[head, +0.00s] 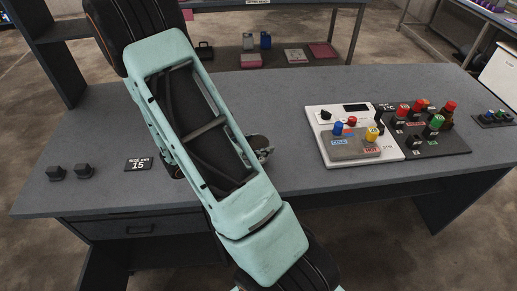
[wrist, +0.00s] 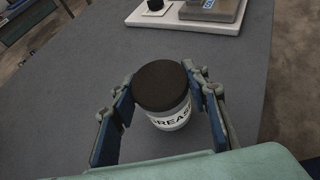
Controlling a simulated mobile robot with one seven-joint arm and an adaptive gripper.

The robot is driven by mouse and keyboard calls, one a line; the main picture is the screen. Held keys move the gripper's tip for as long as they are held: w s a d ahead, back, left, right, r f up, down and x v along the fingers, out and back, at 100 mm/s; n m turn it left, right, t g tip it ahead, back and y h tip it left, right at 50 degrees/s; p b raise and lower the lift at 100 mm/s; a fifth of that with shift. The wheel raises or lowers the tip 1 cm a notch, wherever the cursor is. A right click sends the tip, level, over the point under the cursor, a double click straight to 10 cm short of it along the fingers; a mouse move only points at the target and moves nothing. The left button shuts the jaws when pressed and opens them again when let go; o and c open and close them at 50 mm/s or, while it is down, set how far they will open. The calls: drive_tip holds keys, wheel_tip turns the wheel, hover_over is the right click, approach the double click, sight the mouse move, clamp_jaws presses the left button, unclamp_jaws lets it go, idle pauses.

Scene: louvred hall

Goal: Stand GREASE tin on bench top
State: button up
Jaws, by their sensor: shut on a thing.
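The GREASE tin (wrist: 169,119) is in the wrist view, a white cylinder with a dark lid and black lettering. My gripper (wrist: 166,98) has a finger on each side of it and is shut on it. The tin looks upright, over the grey bench top (wrist: 258,50). I cannot tell whether its base touches the surface. In the head view my arm covers the tin, and only part of my gripper (head: 262,148) shows beside the arm, over the bench top (head: 283,105).
A white control panel (head: 316,117) and a dark panel with coloured knobs (head: 458,141) stand on the bench's right. A small "15" sign (head: 138,164) and two dark blocks (head: 70,173) are at the left. The bench top between my gripper and the white panel is clear.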

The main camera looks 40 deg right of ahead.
drive_tip(key=shift+f, duration=1.15)
drive_tip(key=shift+f, duration=0.15)
drive_tip(key=o, duration=1.3)
drive_tip(key=shift+c, duration=0.2)
drive_tip(key=shift+r, duration=0.25)
drive_tip(key=v, duration=1.2)
drive_tip(key=shift+b, duration=0.45)
drive_tip(key=shift+s+f, duration=0.1)
